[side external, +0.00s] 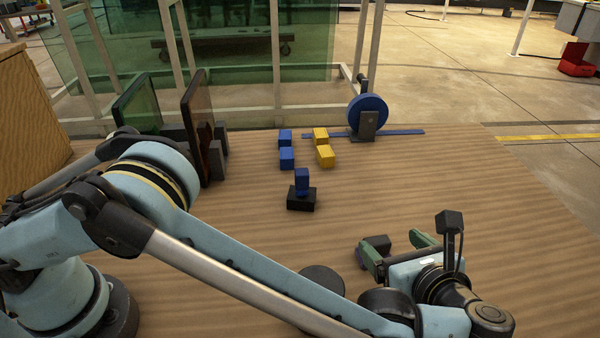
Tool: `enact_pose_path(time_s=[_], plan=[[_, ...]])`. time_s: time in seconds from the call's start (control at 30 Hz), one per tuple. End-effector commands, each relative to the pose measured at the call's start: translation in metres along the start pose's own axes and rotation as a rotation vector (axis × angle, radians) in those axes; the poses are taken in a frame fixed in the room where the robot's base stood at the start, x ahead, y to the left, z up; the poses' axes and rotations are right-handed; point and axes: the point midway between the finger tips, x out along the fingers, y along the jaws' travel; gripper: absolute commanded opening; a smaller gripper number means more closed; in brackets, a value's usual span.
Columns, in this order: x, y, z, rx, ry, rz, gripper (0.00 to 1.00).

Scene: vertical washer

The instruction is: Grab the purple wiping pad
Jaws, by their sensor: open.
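The nearest match is a small black block with an upright blue handle (302,182), standing on the wooden table near the middle. I cannot tell for certain that it is the wiping pad. My gripper (393,246) is low over the table at the lower right, apart from this block and to its right. Its two green fingers are spread open. A small dark brown block (378,242) shows by the left finger; I cannot tell whether it lies between the fingers or behind them.
Blue blocks (286,158) and yellow blocks (325,156) stand farther back. A blue wheel on a grey stand (367,124) is behind them, with a flat blue strip (403,132). Upright dark panels (196,125) stand at the left. The table's right side is clear.

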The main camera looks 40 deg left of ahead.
Motion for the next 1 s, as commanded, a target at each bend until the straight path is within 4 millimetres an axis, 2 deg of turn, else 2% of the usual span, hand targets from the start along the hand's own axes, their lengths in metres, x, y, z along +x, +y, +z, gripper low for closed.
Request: enact_pose_path(time_s=[0.1, 0.23, 0.57, 0.83, 1.0], plan=[[-0.01, 0.001, -0.014, 0.044, -0.037, -0.008, 0.83], [-0.007, 0.002, -0.018, 0.059, -0.05, -0.006, 0.83], [0.021, 0.002, -0.016, 0.058, -0.048, -0.006, 0.83], [0.057, 0.001, -0.014, 0.056, -0.048, -0.006, 0.83], [0.064, 0.001, -0.014, 0.058, -0.048, -0.007, 0.83]])
